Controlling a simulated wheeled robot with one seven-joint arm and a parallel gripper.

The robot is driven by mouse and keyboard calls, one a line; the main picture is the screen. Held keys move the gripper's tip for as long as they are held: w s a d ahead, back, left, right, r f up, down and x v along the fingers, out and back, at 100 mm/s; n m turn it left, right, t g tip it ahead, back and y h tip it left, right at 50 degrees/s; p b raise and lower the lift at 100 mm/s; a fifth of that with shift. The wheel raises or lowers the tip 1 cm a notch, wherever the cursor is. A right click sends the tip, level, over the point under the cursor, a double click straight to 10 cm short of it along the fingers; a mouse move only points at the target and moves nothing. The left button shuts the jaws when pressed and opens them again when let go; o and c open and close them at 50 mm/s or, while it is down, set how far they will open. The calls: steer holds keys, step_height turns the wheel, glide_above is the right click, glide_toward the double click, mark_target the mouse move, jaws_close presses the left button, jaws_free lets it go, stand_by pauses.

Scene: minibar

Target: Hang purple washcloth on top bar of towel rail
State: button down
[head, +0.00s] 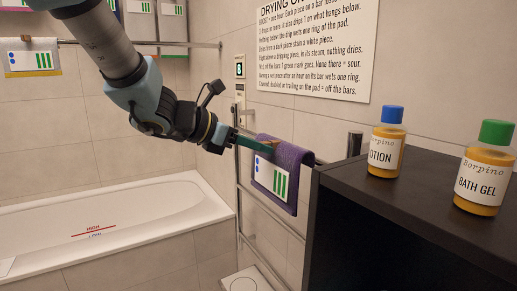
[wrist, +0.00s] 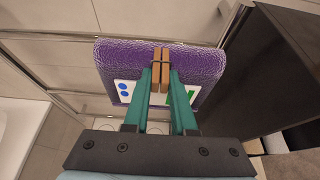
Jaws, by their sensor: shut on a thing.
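The purple washcloth (head: 293,157) lies folded over the top bar of the towel rail (head: 239,187), and its front hangs down with a white label showing blue dots and green stripes. It also shows in the wrist view (wrist: 215,62), spread on both sides of my fingers. A brown peg (wrist: 161,60) sits at the top middle of the cloth. My gripper (head: 268,146) is shut on this peg, just above the bar. The back of the cloth is hidden.
A dark cabinet (head: 420,215) stands close on the right, bearing a lotion bottle (head: 386,145) and a bath gel bottle (head: 485,170). A bathtub (head: 110,225) is at the left. A printed sign (head: 315,45) is on the wall.

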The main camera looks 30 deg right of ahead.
mark_target(285, 139)
steer(key=d+b, duration=0.1)
steer(key=d, duration=0.5)
steer(key=d+b, duration=0.1)
steer(key=d, duration=0.1)
steer(key=shift+s+d+f+b, duration=0.1)
steer(key=shift+s+d+b, duration=0.2)
steer(key=shift+d, duration=0.1)
step_height(285, 139, down, 4)
steer(key=b, duration=0.4)
steer(key=shift+r, duration=0.2)
steer(key=c, duration=0.7)
jaws_free()
steer(key=shift+o, duration=0.2)
